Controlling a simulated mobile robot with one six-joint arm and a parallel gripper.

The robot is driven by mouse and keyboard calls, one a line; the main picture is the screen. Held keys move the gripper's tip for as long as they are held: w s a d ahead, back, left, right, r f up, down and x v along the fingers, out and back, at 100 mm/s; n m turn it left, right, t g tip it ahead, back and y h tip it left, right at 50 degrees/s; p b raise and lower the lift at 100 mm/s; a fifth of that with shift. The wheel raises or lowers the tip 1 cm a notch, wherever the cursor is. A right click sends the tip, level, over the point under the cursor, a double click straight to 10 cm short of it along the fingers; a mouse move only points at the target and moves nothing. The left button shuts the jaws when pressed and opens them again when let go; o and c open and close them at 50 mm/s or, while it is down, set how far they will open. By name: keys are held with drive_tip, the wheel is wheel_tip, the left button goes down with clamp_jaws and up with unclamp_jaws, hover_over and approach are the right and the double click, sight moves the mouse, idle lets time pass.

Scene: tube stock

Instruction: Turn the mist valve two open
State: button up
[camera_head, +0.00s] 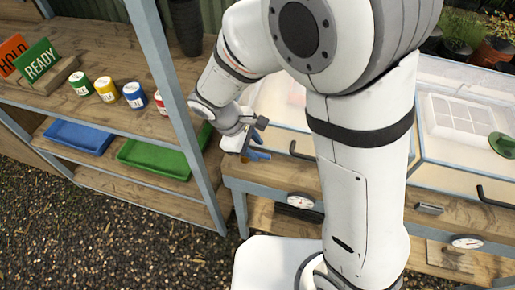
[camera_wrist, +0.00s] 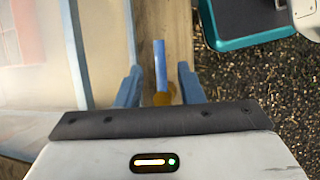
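In the wrist view, a valve with a straight blue lever (camera_wrist: 160,62) and a brass-coloured body (camera_wrist: 161,98) sits against a wooden board. The lever runs up the picture, in line with the board. My gripper (camera_wrist: 159,78) is open, with one blue finger on each side of the valve and a visible gap to the lever on both sides. In the head view, my gripper (camera_head: 258,154) is at the left end of the cold-frame bench, beside the shelf post. The valve cannot be told apart from the fingers there. No label showing the valve's number is visible.
A shelf at left holds several cans (camera_head: 134,95), a READY sign (camera_head: 37,62), a blue tray (camera_head: 78,137) and a green tray (camera_head: 155,157). The bench carries glazed lids with dark handles (camera_head: 497,198) and dials (camera_head: 300,201) on its front. Gravel (camera_head: 110,225) lies open in front.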

drive_tip(key=shift+x, duration=1.2)
clamp_jaws()
